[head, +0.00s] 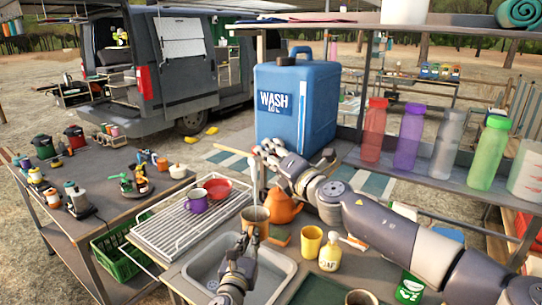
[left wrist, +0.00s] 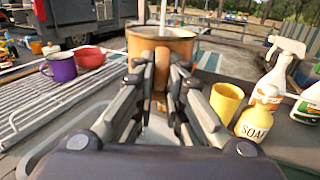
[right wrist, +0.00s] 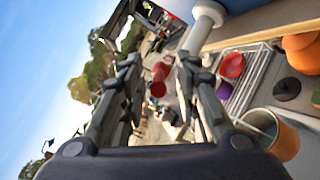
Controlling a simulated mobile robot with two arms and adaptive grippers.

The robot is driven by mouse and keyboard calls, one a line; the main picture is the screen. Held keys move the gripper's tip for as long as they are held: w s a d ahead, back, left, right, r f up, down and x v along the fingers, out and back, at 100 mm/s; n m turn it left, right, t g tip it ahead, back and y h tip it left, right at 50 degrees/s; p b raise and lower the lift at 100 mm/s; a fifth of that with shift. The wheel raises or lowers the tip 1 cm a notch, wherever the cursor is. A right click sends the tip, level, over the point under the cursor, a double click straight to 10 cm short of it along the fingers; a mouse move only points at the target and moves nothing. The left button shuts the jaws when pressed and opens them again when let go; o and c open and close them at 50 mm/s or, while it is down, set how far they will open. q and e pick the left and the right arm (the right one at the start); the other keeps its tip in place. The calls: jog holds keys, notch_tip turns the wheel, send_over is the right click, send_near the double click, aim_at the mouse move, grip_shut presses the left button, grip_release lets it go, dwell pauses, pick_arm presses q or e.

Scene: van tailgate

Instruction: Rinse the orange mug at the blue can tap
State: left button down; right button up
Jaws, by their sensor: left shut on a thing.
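The orange mug (head: 255,220) is held upright over the sink (head: 275,268) by my left gripper (head: 243,248), which is shut on its near side. The mug fills the top middle of the left wrist view (left wrist: 165,45). The blue can (head: 297,105), marked WASH, stands behind the sink. A pale vertical tap spout (head: 255,178) comes down above the mug; it also shows in the right wrist view (right wrist: 203,28).
A wire rack (head: 165,238) left of the sink holds a purple mug (head: 196,200) and a red bowl (head: 217,188). An orange kettle (head: 283,208) stands close behind the mug. A yellow cup (head: 311,242) and a soap bottle (head: 330,255) stand right of the sink.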

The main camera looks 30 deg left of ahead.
jog(key=v, duration=1.2)
dwell(0.3)
jog(key=c, duration=0.4)
jog(key=shift+s+a+f, duration=0.2)
jog(key=shift+s+a, duration=0.05)
jog(key=shift+s, duration=0.1)
grip_shut()
jog(key=s+a+f+m+t, duration=0.1)
jog(key=s+a+m, duration=0.2)
jog(key=s+m, duration=0.3)
jog(key=w+a, duration=0.6)
jog(key=w, duration=0.2)
jog(key=shift+w+a+r+n, duration=0.2)
jog(key=shift+a+r+n, duration=0.1)
jog(key=shift+r+n, duration=0.1)
